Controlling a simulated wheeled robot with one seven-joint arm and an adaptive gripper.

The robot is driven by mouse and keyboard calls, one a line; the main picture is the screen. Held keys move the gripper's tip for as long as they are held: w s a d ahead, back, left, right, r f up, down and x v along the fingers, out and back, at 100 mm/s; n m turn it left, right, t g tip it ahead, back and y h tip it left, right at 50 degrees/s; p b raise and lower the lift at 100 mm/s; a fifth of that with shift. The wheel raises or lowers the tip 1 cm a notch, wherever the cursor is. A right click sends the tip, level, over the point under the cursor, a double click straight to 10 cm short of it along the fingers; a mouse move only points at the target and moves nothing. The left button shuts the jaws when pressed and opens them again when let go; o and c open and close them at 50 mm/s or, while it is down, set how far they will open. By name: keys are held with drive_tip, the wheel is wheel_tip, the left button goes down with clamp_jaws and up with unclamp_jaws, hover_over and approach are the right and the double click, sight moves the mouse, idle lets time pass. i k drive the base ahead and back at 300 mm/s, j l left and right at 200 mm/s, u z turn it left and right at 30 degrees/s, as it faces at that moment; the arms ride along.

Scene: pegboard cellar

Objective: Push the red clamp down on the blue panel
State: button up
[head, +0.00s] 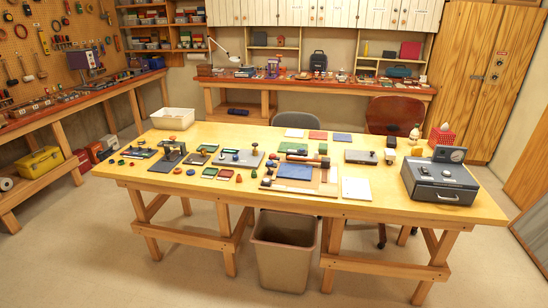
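A blue panel (294,172) lies flat on a light wooden board (300,188) near the middle of the workbench. Small red-brown parts sit around the panel, one at its right corner (325,162) and one at its left (268,181). They are too small here to tell which is the red clamp, or whether it is up or down. A dark bar (308,157) runs along the panel's far side, and a green piece (293,147) lies beyond it. My gripper is not in this view.
The yellow workbench (240,135) also holds a grey dial box (440,182) at right, a white bin (172,118) at left, a white pad (356,189) and several small fixtures and coloured pieces. A waste bin (284,255) stands at the front. Floor is clear at front left.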

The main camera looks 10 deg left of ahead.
sight(273, 156)
drive_tip(key=i+j, duration=0.25)
drive_tip(key=i, duration=0.25)
drive_tip(key=i+j, duration=0.25)
drive_tip(key=i, duration=0.3)
drive_tip(key=i+j, duration=0.3)
drive_tip(key=i, duration=0.2)
drive_tip(key=i+j+z, duration=0.1)
drive_tip(key=i+j, duration=0.15)
drive_tip(key=i, duration=0.3)
drive_tip(key=i+j, duration=0.3)
drive_tip(key=i, duration=0.2)
